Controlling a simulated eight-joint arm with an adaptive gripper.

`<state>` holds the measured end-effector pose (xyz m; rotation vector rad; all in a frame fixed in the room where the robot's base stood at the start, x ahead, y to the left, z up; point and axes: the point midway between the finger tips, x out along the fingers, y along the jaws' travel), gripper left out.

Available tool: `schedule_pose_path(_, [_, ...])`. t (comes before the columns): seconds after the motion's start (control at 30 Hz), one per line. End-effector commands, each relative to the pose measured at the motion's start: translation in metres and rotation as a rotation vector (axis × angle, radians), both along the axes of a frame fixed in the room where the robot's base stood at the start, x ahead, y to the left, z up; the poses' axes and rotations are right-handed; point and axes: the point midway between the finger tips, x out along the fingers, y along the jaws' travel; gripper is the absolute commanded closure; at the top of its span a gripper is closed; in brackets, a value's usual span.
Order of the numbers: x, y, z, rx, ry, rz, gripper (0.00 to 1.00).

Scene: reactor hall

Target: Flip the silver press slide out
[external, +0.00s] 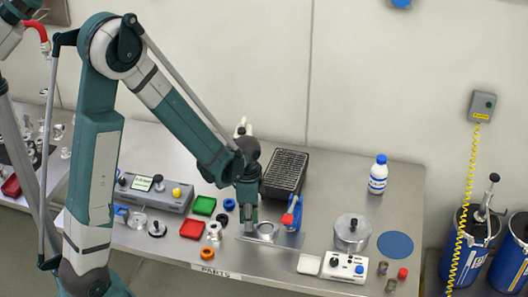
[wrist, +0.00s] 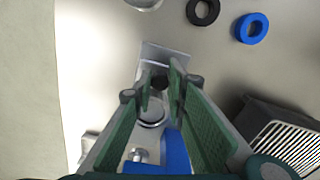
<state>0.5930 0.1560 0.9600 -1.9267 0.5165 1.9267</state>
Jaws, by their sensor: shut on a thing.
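The silver press slide (external: 246,238) is a flat metal plate at the front middle of the bench. In the wrist view the slide (wrist: 172,54) shows beyond my fingertips, with a dark knob (wrist: 160,83) between them. The press has a round metal disc (wrist: 152,116) and a blue body (wrist: 172,152); its blue and red handle (external: 291,215) stands to the right. My gripper (external: 249,229) points down at the slide's left end. In the wrist view my gripper (wrist: 161,85) is shut on the slide at the knob; the exact contact is partly hidden by the fingers.
A black vented box (external: 286,171) stands behind the press. Red (external: 192,229) and green (external: 204,206) trays and rings (external: 229,204) lie to the left.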

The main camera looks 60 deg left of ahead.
Motion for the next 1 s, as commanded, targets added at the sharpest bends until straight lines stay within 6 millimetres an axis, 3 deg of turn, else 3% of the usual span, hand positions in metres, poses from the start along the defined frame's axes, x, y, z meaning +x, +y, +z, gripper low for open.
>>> schedule_pose_path(0.2, [-0.015,0.015,-0.001,0.001,-0.001,0.001,1.0])
schedule_pose_path(0.53, [-0.018,0.018,0.0,0.003,0.002,0.001,1.0])
schedule_pose_path(0.57, [-0.018,0.018,0.0,0.003,0.002,0.002,0.82])
schedule_pose_path(0.67, [-0.018,0.018,0.0,0.002,0.002,0.001,0.7])
schedule_pose_path(1.0, [-0.017,0.016,0.0,0.001,0.001,0.0,0.7])
